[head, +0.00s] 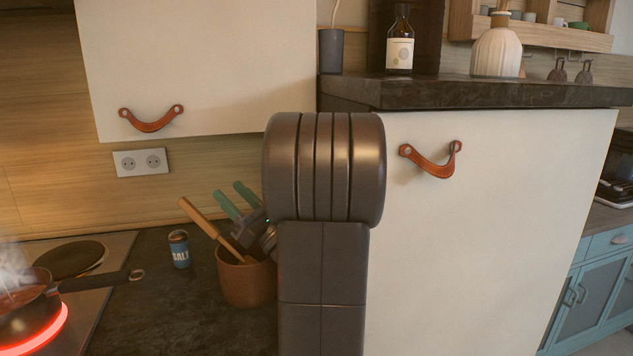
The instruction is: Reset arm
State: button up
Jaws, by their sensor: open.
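My arm stands upright in the middle of the head view and hides what is behind it. My gripper (228,189) shows just left of the arm, its two teal fingers apart and pointing up and left. It is open with nothing seen between the fingers, and its grey body is partly hidden by the arm. It appears in front of or above a brown pot (243,282); I cannot tell if they touch. A left cabinet door (200,60) with a leather pull (151,121) and a right white panel (480,250) with a leather pull (432,161) are apart from the gripper.
A wooden utensil handle (199,217) sticks out of the pot. A blue salt can (179,249) stands on the dark counter (150,315). A steaming pan (30,300) sits on a glowing burner at left. A dark shelf (480,93) holds a bottle (400,45) and a vase (496,50).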

jog(key=shift+r, duration=0.15)
notch_tip(320, 180, up, 14)
jog(key=p, duration=1.2)
jog(key=shift+r, duration=0.15)
dwell(1.2)
